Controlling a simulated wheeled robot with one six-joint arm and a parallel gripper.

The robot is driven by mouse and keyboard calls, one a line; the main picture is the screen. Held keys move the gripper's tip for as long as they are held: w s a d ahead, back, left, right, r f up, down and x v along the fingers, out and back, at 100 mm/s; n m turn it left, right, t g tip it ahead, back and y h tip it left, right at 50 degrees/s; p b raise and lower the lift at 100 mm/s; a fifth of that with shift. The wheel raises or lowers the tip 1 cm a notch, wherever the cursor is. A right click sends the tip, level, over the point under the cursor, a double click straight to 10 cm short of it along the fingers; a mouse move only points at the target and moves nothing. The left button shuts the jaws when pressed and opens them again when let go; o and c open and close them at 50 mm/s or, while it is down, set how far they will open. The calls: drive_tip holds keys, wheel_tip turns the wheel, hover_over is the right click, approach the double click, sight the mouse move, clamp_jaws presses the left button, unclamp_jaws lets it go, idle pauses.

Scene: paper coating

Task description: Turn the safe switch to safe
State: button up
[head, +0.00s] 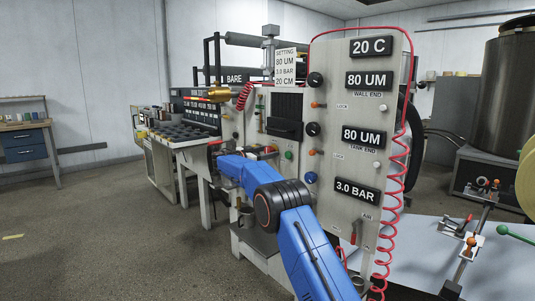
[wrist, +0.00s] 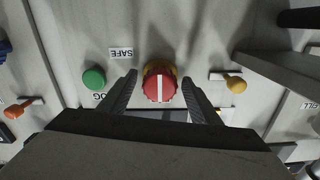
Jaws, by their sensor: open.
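The safe switch (wrist: 159,86) is a round red knob with a white stripe on a yellow base, in the middle of the wrist view. Its stripe runs nearly straight up and down in that picture. The SAFE label (wrist: 121,54) is up and left of the knob. My gripper (wrist: 160,77) is open, with one dark finger on each side of the knob. I cannot tell whether the fingers touch it. In the head view my blue arm reaches toward the machine, and I cannot make out the switch there.
A green button (wrist: 94,78) is left of the left finger, beside a partly hidden label. A yellow-knobbed lever (wrist: 235,84) is to the right, and an orange lever (wrist: 24,106) at far left. A gauge panel (head: 347,215) with a red coiled hose (head: 392,190) stands right of my arm.

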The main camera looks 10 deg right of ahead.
drive_tip(key=c, duration=1.1)
drive_tip(key=shift+o, duration=0.2)
drive_tip(key=shift+n, duration=0.3)
drive_tip(key=n, duration=0.3)
drive_tip(key=shift+n, duration=0.3)
drive_tip(key=n, duration=0.4)
drive_tip(key=shift+n, duration=0.3)
drive_tip(key=n, duration=0.4)
drive_tip(key=shift+n, duration=0.3)
drive_tip(key=shift+a+n, duration=0.1)
drive_tip(key=shift+n, duration=2.1)
